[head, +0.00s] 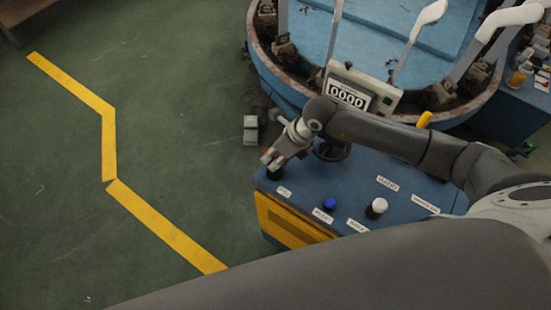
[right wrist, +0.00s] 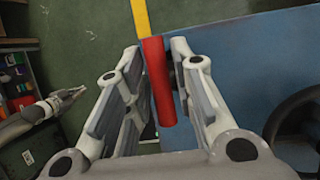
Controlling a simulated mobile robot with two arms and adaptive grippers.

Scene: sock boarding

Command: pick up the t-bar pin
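A red bar (right wrist: 158,82), which looks like the t-bar pin's handle, lies between the two fingers of my right gripper in the right wrist view. The rest of the pin is hidden. My left gripper (right wrist: 72,95) shows small at the left of the right wrist view; its fingers are too small to judge.
The blue console (head: 300,205) carries a blue knob (head: 330,203), a white knob (head: 377,206), labels and a dark handwheel (head: 332,150). A counter box reading 0000 (head: 350,95) stands behind it, before a round blue machine (head: 285,85). Green floor is open to the left.

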